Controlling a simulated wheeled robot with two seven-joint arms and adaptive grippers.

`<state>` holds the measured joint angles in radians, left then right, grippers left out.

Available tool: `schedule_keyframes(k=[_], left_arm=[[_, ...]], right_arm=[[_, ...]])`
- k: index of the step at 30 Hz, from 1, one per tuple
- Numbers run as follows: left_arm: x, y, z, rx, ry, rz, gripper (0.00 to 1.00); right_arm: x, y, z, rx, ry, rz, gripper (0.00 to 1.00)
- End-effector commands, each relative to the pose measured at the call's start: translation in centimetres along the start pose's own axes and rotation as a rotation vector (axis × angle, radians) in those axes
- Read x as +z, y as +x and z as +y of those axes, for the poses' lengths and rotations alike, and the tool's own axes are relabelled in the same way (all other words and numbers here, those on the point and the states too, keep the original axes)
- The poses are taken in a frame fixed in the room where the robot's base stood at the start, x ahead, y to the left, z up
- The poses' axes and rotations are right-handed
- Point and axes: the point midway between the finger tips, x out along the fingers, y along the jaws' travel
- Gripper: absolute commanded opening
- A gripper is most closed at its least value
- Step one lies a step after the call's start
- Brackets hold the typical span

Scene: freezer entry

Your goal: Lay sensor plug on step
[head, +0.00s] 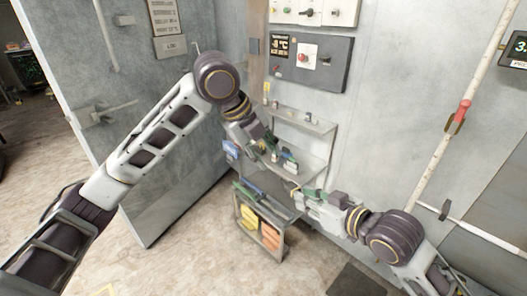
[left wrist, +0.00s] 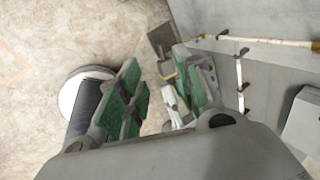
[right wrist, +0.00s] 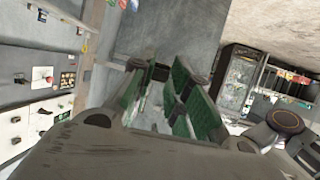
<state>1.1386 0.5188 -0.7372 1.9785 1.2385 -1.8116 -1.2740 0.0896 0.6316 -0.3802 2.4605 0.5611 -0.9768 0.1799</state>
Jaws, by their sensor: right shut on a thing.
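My right gripper (head: 303,192) is at the front of the tiered metal stand, low and to the right of my left gripper. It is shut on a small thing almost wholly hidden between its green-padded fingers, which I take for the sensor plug. In the right wrist view its fingers (right wrist: 160,95) show from behind. My left gripper (head: 272,150) is open by the stand's middle shelf (head: 312,165); its green pads stand apart in the left wrist view (left wrist: 160,92). I cannot tell which tier is the step.
The stand's upper shelf (head: 302,121) holds small items. Yellow and orange items (head: 260,231) fill its bottom tier. A control panel (head: 310,60) is on the wall above. A large grey door (head: 165,170) stands open at left.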

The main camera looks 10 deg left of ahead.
Motion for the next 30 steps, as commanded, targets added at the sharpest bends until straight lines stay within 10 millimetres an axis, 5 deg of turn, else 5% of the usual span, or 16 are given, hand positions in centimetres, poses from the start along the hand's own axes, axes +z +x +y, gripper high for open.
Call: schedule_keyframes(k=[14,30], left_arm=[[0.0,1.6,0.0,0.002,-0.002,0.002,0.35],[0.0,7.8,0.0,0.001,-0.003,0.002,0.35]], right_arm=[[0.0,0.0,0.0,0.0,0.0,0.0,0.0],[0.0,0.0,0.0,0.0,0.0,0.0,0.0]])
